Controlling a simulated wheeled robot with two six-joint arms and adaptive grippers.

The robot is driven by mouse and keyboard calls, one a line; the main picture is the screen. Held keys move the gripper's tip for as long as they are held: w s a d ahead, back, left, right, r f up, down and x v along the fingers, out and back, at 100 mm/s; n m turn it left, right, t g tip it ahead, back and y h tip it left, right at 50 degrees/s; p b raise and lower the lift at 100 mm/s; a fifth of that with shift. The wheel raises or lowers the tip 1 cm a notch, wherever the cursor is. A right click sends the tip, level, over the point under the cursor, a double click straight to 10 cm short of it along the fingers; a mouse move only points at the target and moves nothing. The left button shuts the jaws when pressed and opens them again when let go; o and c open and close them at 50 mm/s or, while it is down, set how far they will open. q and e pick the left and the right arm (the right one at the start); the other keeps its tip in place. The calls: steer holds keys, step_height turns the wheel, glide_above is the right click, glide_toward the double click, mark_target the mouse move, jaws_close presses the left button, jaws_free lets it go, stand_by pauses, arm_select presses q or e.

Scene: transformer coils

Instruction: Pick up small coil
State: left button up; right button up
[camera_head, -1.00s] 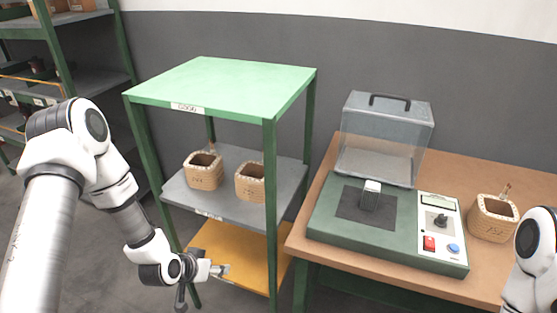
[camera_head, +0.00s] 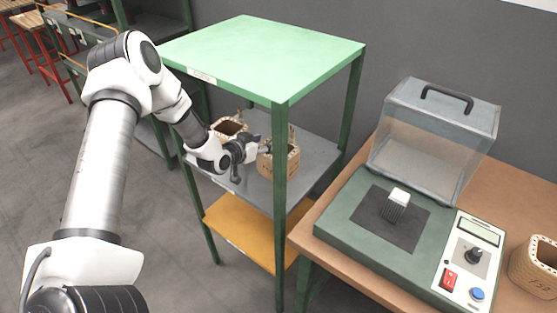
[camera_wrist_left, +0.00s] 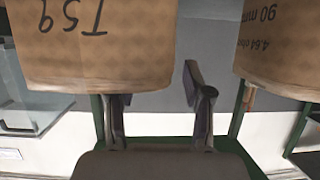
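Two tan, boxy coils stand on the grey middle shelf of the green rack in the head view: a left coil (camera_head: 228,127) and a right coil (camera_head: 284,163). I cannot tell from labels which the task calls small. My left gripper (camera_head: 262,150) is at the right coil's upper left side. In the wrist view, upside down, its fingers (camera_wrist_left: 155,105) are spread. One fingertip is hidden behind the rim of the coil marked T59 (camera_wrist_left: 95,50); the other is in the gap beside it. The other coil (camera_wrist_left: 283,45) is at the right. My right gripper is out of view.
The rack's green top (camera_head: 270,50) overhangs the shelf, and a green front post (camera_head: 280,200) stands close to the right coil. A yellow shelf (camera_head: 240,232) is below. At right, a bench holds a green tester (camera_head: 350,230) and another coil (camera_head: 537,268).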

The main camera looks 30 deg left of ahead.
arm_select(q)
steer(key=shift+w+f, duration=0.25)
steer(key=shift+w, duration=0.05)
steer(key=shift+r, duration=0.1)
jaws_close()
